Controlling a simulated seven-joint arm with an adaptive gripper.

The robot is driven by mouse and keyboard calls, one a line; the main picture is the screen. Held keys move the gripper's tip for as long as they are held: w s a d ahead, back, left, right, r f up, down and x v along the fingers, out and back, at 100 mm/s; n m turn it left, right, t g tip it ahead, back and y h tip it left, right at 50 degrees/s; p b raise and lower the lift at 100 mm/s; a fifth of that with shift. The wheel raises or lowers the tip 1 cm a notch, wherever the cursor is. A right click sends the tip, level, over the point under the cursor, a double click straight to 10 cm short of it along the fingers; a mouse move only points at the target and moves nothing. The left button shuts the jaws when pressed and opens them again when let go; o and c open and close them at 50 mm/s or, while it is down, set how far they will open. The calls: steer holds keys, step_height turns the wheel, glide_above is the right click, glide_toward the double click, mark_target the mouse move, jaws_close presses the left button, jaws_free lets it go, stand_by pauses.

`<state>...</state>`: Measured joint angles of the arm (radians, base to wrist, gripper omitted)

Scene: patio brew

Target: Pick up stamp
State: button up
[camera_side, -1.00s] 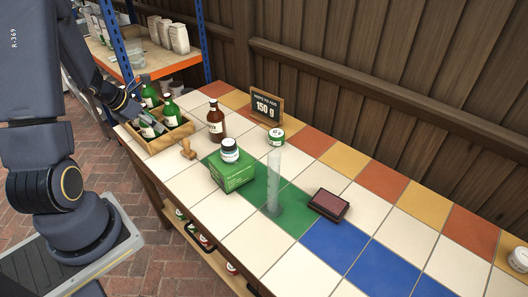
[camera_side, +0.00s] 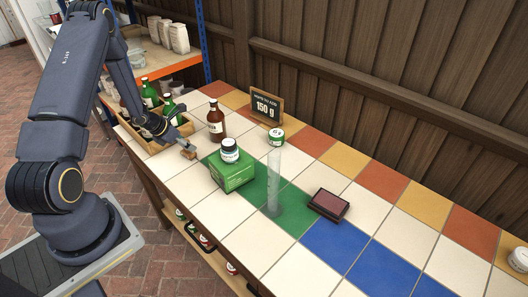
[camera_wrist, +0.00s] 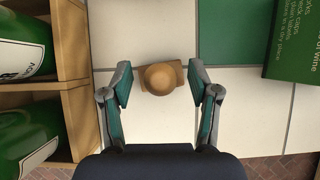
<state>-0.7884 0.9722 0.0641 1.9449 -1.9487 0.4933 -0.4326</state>
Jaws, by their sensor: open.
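The stamp (camera_wrist: 161,77) is wooden, with a round knob on a flat rectangular base, and stands on a white tile. In the wrist view it sits between the tips of my open gripper (camera_wrist: 160,87), with a gap on each side. In the side view my gripper (camera_side: 188,149) is low over the table at the stamp's place. The stamp (camera_side: 189,156) is partly hidden there by my fingers.
A wooden crate (camera_side: 155,146) with green bottles stands close to the left of my gripper. A green box (camera_side: 232,174) with a small jar on top is to the right. A brown bottle (camera_side: 216,122) stands behind. A dark ink pad (camera_side: 328,205) lies farther right.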

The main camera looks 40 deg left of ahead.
steer(key=shift+w+f, duration=0.2)
steer(key=shift+f, duration=0.05)
jaws_close()
stand_by(0.3)
steer(key=shift+r, duration=0.1)
